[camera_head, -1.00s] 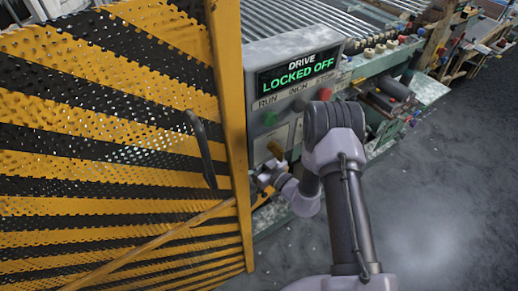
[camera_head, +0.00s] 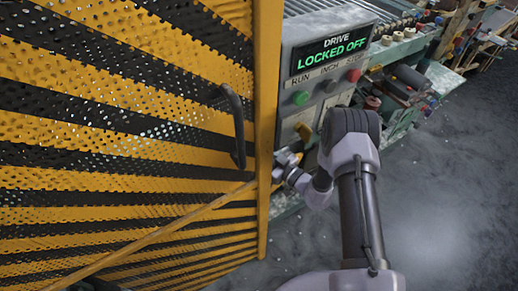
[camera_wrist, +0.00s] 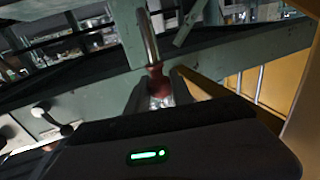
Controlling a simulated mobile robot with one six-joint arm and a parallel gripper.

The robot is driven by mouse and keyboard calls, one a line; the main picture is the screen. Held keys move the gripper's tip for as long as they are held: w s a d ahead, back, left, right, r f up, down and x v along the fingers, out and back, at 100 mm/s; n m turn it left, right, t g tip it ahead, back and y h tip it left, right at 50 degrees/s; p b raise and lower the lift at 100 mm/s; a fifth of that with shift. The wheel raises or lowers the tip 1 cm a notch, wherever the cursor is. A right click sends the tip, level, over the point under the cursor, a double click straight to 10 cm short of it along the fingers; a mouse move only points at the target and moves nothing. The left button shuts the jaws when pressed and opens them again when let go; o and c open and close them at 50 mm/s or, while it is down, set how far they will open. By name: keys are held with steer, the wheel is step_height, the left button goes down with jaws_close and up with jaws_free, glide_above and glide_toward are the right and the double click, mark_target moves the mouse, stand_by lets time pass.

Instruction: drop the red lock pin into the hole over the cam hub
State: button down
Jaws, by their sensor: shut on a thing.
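My gripper (camera_head: 288,172) is low beside the edge of the striped guard, below the drive panel, and its tips are partly hidden in the head view. In the wrist view, the red lock pin (camera_wrist: 157,82) shows as a red collar with a curved steel rod rising from it, just beyond my dark gripper body. My gripper is shut on it. I cannot make out the hole over the cam hub in either view.
The yellow-and-black perforated guard (camera_head: 120,130) with a dark handle (camera_head: 237,125) fills the left. The drive panel (camera_head: 330,60) reads "LOCKED OFF" and has several buttons. A green machine frame (camera_wrist: 225,65) crosses the wrist view. Open floor (camera_head: 440,200) lies at right.

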steer(key=shift+f+b, duration=0.8)
steer(key=shift+f, duration=0.7)
steer(key=shift+f+b, duration=1.9)
steer(key=shift+f, duration=0.6)
steer(key=shift+f, duration=1)
steer(key=c, duration=1)
jaws_free()
steer(key=shift+c, duration=0.2)
steer(key=p+v, duration=0.5)
steer(key=v, duration=1.2)
steer(key=shift+s, duration=0.2)
steer(key=shift+d, duration=0.15)
